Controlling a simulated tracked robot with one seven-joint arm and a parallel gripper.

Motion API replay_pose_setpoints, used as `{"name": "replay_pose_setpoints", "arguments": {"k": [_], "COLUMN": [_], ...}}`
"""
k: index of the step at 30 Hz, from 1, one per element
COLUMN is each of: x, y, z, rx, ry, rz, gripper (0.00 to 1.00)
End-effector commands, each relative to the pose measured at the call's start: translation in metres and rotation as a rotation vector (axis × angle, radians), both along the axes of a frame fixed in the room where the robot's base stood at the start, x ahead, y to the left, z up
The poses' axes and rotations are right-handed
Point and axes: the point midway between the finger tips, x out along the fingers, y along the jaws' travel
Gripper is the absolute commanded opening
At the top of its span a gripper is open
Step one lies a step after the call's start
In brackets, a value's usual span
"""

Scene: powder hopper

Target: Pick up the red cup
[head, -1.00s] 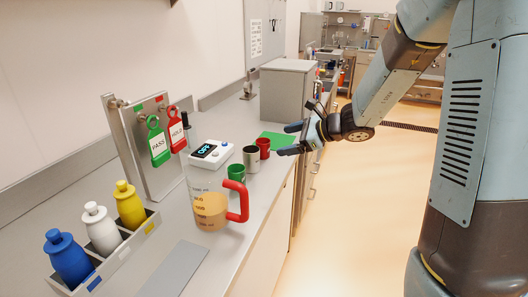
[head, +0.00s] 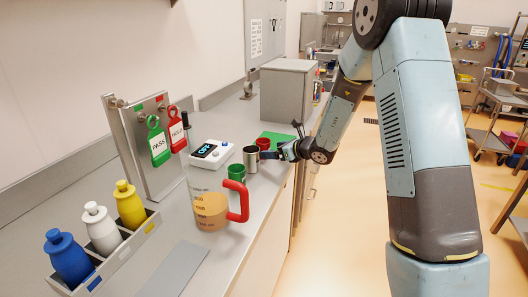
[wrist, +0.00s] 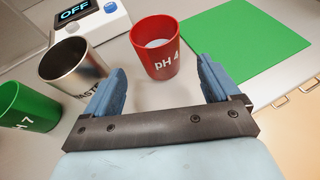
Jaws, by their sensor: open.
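The red cup (wrist: 156,49), marked "pH 4", stands upright on the counter in the wrist view, with something pale inside. It also shows small in the head view (head: 263,143). My gripper (wrist: 160,80) is open, with its two blue fingers apart. In the wrist picture the cup appears just beyond the fingertips, between their lines. Nothing is held. In the head view my gripper (head: 270,154) is low beside the cup and partly covers its lower part.
A steel cup (wrist: 74,67) stands close left of the red cup, near my left finger. A green "pH 7" cup (wrist: 25,107) is farther left. A flat green mat (wrist: 250,42) lies to the right. A meter reading "OFF" (head: 211,152) and a red-handled jug (head: 211,208) stand nearby.

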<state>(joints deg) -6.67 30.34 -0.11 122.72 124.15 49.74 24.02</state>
Motion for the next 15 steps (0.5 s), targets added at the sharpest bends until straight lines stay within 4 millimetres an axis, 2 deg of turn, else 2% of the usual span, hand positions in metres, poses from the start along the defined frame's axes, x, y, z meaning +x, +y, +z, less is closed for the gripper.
{"name": "replay_pose_setpoints", "arguments": {"k": [11, 15], "x": [0.013, 0.024], "y": [0.016, 0.029], "z": [-0.009, -0.016], "rx": [0.0, -0.001], "ry": [0.0, 0.0], "rz": [0.001, 0.001], "gripper": [0.89, 0.89]}}
